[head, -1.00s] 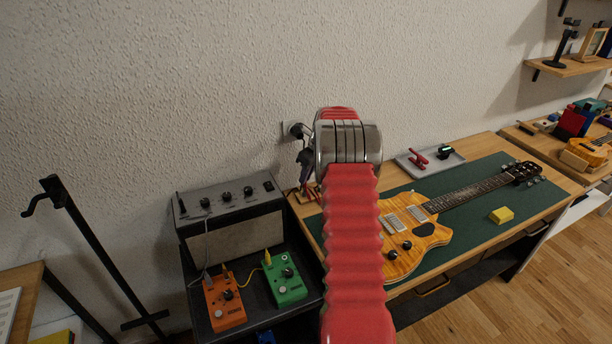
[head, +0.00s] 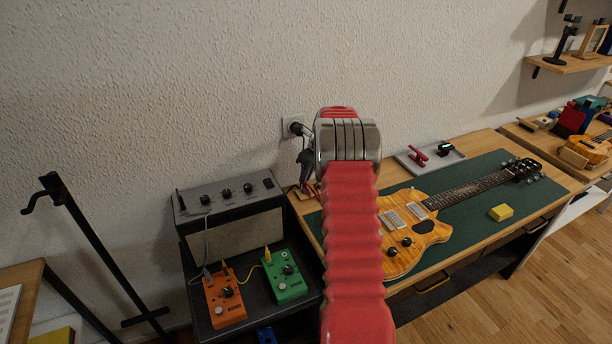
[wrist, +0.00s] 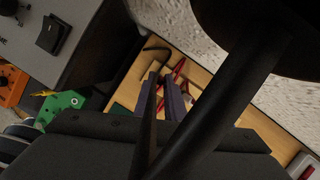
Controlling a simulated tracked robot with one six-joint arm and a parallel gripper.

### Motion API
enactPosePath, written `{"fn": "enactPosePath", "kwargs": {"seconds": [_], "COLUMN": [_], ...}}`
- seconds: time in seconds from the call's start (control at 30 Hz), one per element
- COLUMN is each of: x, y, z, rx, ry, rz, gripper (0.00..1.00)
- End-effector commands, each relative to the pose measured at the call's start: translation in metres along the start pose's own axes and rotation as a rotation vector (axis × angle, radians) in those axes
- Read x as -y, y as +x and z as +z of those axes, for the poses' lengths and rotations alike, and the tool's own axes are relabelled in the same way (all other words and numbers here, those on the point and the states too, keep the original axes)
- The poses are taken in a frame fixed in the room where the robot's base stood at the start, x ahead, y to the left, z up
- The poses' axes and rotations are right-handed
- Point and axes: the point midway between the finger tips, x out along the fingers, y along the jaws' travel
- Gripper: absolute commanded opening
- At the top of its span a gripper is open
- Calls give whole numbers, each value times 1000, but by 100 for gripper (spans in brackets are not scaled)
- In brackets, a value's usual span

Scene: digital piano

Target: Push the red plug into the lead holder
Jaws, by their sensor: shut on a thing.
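My gripper (head: 306,184) reaches down behind my red arm, over the left end of the desk. In the wrist view its two fingers (wrist: 165,108) are close together on something slim and red, which I take to be the red plug (wrist: 160,102); the fingers hide most of it. The lead holder (wrist: 154,72) looks like a small wooden piece just beyond the fingertips, with red leads beside it. In the head view the lead holder (head: 304,193) is partly hidden by my gripper. I cannot tell whether the plug touches it.
A grey amplifier (head: 230,205) stands left of the desk, close to my gripper. Below it are an orange pedal (head: 226,300) and a green pedal (head: 286,278). A guitar (head: 408,240) lies on the green mat (head: 470,215). The wall (head: 200,90) is right behind.

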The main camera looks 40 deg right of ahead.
Motion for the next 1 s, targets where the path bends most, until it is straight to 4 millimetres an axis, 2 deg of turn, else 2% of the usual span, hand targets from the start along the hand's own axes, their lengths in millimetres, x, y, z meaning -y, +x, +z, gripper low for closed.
{"fn": "enactPosePath", "kwargs": {"seconds": [0.47, 0.5, 0.8, 1.0], "x": [0, 0, -1, -1], "y": [6, 6, 7, 8], "z": [-2, -3, -4, -4], "rx": [-1, -2, -3, -4], "ry": [0, 0, 1, 1], "rz": [1, 2, 3, 4], "gripper": [0, 11, 32, 32]}}
